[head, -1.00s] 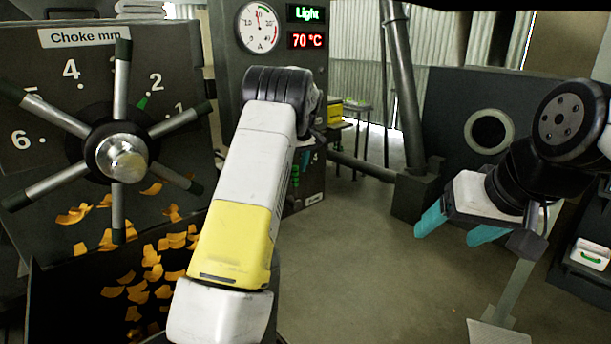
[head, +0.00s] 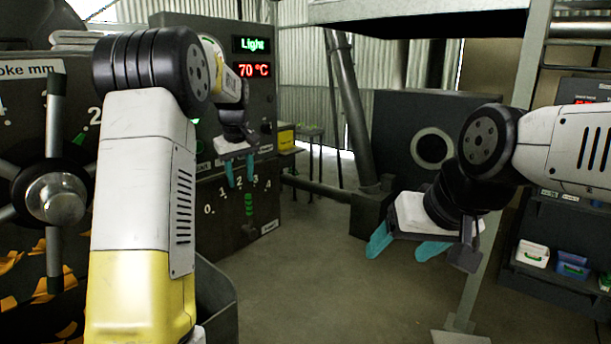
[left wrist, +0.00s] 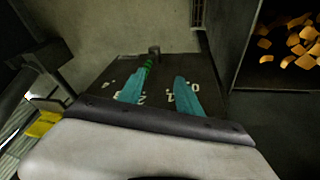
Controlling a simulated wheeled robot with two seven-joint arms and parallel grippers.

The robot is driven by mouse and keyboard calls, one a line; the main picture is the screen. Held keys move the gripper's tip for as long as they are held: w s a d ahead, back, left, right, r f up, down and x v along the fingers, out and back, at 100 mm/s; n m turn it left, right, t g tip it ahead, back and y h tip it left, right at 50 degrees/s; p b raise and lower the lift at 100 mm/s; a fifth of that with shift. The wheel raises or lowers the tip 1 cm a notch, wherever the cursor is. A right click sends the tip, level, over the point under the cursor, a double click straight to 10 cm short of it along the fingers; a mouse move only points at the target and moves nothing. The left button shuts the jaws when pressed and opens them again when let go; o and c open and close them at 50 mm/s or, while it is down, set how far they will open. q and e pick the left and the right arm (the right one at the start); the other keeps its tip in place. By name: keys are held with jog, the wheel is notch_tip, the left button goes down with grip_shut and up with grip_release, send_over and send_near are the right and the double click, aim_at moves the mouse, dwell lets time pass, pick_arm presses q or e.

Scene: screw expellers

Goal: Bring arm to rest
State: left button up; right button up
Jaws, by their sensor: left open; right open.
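My left arm rises in the left of the head view and bends over to the left gripper (head: 239,172), which points down in front of the dark control cabinet. Its two teal fingers are apart, with nothing between them; they also show in the left wrist view (left wrist: 161,90), above a numbered panel face. My right gripper (head: 407,248) hangs at the right of the head view, its teal fingers apart and empty over open floor. The green-handled lever (head: 249,207) on the numbered scale stands below the left gripper, apart from it in the head view.
The choke handwheel (head: 55,198) is at the left, partly hidden by my left arm. Orange flakes (left wrist: 290,40) lie in a trough. A shelf with small boxes (head: 572,264) is at the far right. The middle floor is clear.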

pick_arm(q)
jog(key=s+d+r+m+t+h, duration=0.15)
jog(key=s+r, duration=0.35)
jog(key=s, duration=0.7)
jog(key=s+d+f+m, duration=0.1)
jog(key=s+d+m, duration=0.1)
jog(key=s, duration=1)
jog(key=s+d+f+m+t+h, duration=0.1)
jog(key=s+d+f+m, duration=0.1)
jog(key=s, duration=1)
jog(key=shift+s+d+f+m, duration=0.2)
jog(key=shift+d+m, duration=0.4)
jog(key=shift+m, duration=0.35)
